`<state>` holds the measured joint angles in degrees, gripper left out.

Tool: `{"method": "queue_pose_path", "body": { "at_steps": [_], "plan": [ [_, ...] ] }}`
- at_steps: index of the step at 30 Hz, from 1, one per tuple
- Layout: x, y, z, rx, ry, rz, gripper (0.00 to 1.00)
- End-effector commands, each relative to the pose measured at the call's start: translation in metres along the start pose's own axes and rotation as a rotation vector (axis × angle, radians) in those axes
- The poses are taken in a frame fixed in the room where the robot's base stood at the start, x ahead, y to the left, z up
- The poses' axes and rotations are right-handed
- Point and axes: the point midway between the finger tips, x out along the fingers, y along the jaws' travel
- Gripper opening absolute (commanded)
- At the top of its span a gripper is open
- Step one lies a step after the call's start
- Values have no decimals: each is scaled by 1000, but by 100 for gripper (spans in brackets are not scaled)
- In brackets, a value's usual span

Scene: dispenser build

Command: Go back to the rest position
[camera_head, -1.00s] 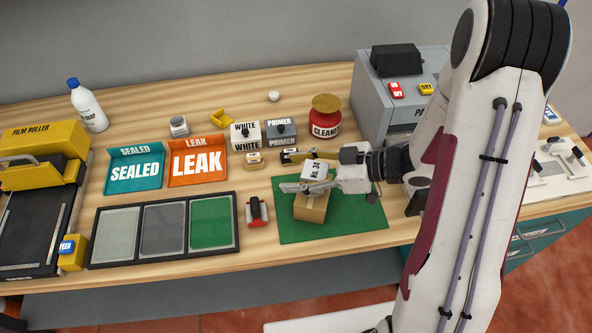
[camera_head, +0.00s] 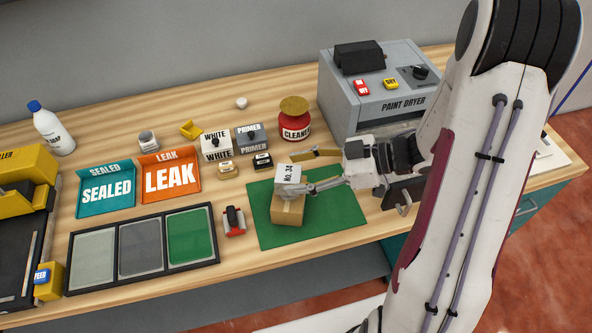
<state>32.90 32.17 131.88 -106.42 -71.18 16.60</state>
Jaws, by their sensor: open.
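My gripper (camera_head: 312,172) is open over the green mat (camera_head: 335,212), with its fingers spread apart and pointing left. The block stands on the mat. The other finger reaches out behind the white part, toward the cleaner jar. I cannot tell whether the near finger touches the block. My arm covers the bench to the right of the mat.
Left of the mat are a red-and-black tool (camera_head: 233,221) and a three-panel tray (camera_head: 70,278). Behind are the "CLEANER" jar (camera_head: 295,124), the "WHITE" box (camera_head: 217,145) and the "PRIMER" box (camera_head: 251,139). The paint dryer (camera_head: 400,104) stands at back right. "SEALED" (camera_head: 106,190) and "LEAK" (camera_head: 171,175) trays are at left.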

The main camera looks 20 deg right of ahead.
Motion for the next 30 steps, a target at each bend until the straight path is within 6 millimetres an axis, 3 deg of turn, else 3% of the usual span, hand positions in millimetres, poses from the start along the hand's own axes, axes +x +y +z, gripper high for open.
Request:
{"method": "queue_pose_path", "body": {
  "at_steps": [22,30],
  "plan": [
    [1,0,-2,-8,-1,-1,54],
    [10,-3,-21,-113,-15,-5,54]
  ]
}}
